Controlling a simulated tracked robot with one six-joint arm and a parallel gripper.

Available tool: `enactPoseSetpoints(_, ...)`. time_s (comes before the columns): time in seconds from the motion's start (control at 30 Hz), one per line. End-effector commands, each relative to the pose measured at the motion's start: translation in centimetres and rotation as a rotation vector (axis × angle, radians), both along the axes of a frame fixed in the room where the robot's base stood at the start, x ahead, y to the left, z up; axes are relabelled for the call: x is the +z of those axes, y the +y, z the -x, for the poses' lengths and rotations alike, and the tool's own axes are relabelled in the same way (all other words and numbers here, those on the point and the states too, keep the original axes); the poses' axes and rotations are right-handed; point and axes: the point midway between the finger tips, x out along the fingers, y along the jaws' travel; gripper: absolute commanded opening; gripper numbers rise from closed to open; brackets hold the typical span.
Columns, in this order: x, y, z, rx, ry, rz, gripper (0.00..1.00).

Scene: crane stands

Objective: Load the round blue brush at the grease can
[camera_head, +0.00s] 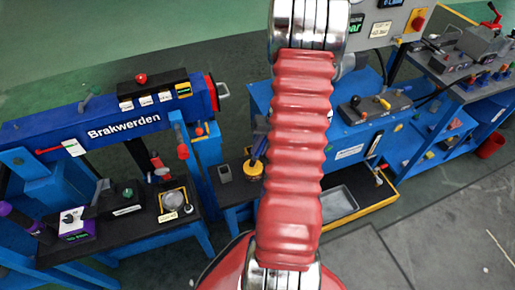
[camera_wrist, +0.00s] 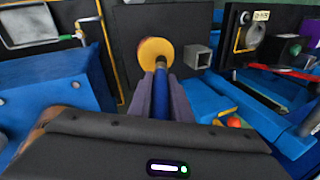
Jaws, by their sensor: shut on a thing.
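My gripper (camera_wrist: 162,98) is shut on the round blue brush (camera_wrist: 160,92), whose blue handle shows between the two grey-purple fingers in the wrist view. The grease can (camera_wrist: 149,56), round with a yellow rim and orange-brown inside, lies straight ahead of the fingertips. The brush points at the can's near side. Its bristle end is not clearly visible, so I cannot tell whether it is inside the can or above it. In the head view the yellow can (camera_head: 253,174) stands on a dark bench top, partly hidden by my red arm, which also hides most of my gripper.
A grey square tube (camera_wrist: 197,57) stands right of the can. Left of the bench is a blue crane beam marked Brakwerden (camera_head: 124,126). A grey tray (camera_head: 339,203) and a blue cabinet lie to the right. Open floor (camera_head: 440,215) is at the lower right.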

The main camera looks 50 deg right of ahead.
Motion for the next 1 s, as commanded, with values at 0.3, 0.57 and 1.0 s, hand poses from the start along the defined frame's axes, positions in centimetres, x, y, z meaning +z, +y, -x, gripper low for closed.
enactPoseSetpoints(0.3,-0.26,0.0,-0.01,0.0,0.0,0.0,0.0)
enactPoseSetpoints(0.57,-0.48,0.0,-0.02,0.001,0.0,0.0,0.0)
enactPoseSetpoints(1.0,-0.57,0.01,-0.04,0.001,0.0,0.0,0.0)
